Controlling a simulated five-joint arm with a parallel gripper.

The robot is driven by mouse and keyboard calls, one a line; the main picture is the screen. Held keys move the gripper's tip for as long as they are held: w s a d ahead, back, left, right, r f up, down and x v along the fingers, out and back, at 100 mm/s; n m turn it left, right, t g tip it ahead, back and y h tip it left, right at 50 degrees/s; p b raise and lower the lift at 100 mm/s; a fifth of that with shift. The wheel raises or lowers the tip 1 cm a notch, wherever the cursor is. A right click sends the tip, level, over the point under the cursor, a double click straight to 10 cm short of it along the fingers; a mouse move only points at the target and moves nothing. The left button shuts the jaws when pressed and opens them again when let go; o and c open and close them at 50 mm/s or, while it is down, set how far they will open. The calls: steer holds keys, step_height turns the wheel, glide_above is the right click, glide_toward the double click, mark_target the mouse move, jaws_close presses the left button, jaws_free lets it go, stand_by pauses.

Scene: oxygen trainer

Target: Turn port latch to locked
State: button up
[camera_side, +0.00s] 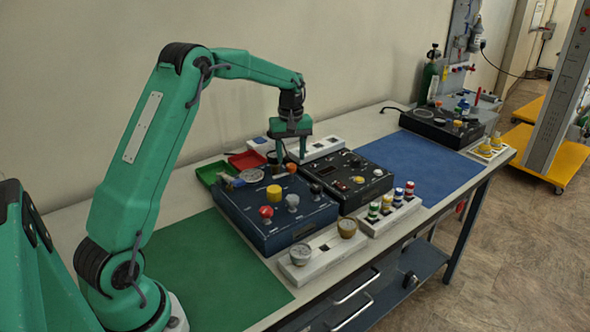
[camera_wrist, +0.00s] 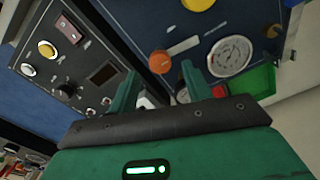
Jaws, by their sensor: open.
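My gripper (camera_side: 291,155) points down over the far side of the blue control box (camera_side: 262,235). It is open and empty. In the wrist view its two fingers (camera_wrist: 158,72) stand apart, with an orange knob (camera_wrist: 159,62) of the blue box showing between their tips. The orange knob is also just below the gripper in the side view (camera_side: 292,168). A small white part (camera_wrist: 146,101) shows between the fingers, partly hidden by the gripper body. No part carries a readable latch label, so I cannot tell which one is the port latch or how it is set.
A round gauge (camera_wrist: 231,56) sits beside the right finger. The black control box (camera_side: 345,190) adjoins the blue box. Red (camera_side: 247,160) and green (camera_side: 210,172) trays lie behind. White racks hold gauges (camera_side: 300,254) and coloured cylinders (camera_side: 387,205) in front. The green mat (camera_side: 200,275) is clear.

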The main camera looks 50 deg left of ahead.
steer(key=shift+f, duration=1.45)
steer(key=c, duration=1)
